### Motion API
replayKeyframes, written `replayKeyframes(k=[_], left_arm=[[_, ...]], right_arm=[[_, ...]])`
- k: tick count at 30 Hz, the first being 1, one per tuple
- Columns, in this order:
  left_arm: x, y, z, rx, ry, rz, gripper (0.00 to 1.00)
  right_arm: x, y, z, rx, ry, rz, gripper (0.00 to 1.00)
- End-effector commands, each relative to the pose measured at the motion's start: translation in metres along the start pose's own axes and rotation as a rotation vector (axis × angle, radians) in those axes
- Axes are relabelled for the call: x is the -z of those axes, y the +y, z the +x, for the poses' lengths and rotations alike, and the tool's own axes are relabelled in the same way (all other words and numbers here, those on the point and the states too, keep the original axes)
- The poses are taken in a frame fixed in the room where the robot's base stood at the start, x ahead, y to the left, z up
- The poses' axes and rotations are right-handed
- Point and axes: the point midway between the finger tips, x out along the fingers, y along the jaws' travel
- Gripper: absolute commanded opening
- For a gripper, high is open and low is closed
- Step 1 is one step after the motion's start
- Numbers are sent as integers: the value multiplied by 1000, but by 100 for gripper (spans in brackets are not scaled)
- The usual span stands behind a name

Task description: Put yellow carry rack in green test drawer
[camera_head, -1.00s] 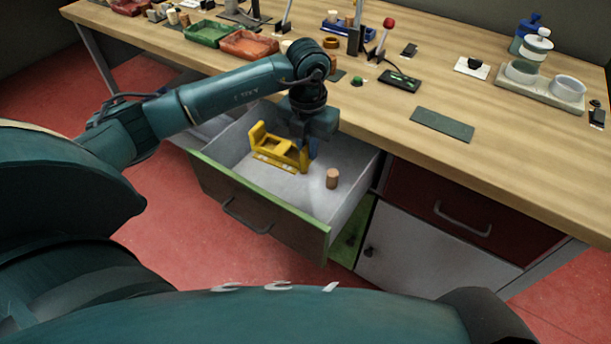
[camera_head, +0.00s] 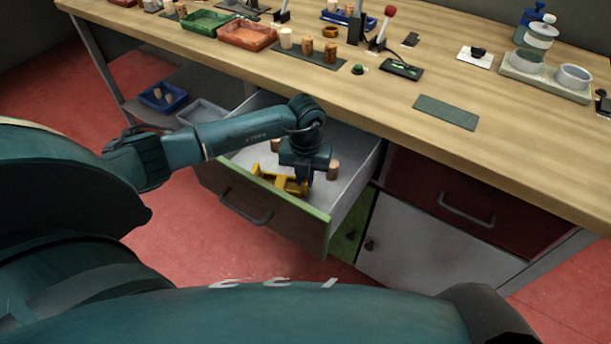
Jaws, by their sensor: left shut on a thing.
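The yellow carry rack (camera_head: 284,181) is low inside the open drawer with the green-edged front (camera_head: 275,197), close to the front panel. My left gripper (camera_head: 300,180) points down into the drawer and is shut on the rack; its fingers are mostly hidden by the wrist and the rack. I cannot tell whether the rack touches the drawer floor. A cork stopper (camera_head: 333,170) stands in the drawer just right of the gripper. My right gripper is not in view.
The wooden bench top (camera_head: 500,140) lies behind and right of the drawer. A red drawer (camera_head: 450,203) and a white door (camera_head: 430,245) are shut at the right. A blue bin (camera_head: 163,97) stands on the lower shelf.

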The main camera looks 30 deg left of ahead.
Motion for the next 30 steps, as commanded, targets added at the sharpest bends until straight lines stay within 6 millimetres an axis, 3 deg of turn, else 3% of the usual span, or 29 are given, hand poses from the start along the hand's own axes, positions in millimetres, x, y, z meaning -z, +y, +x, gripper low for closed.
replayKeyframes(k=[10,11,18,25,30], left_arm=[[-1,0,4,1,-2,1,0],[-1,0,3,1,-2,1,15],[0,0,3,1,-1,0,34],[0,0,2,1,-1,0,34],[-2,0,-13,2,-5,1,34]], right_arm=[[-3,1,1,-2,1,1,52],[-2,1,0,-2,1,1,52],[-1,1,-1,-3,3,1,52],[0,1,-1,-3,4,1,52],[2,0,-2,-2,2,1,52]])
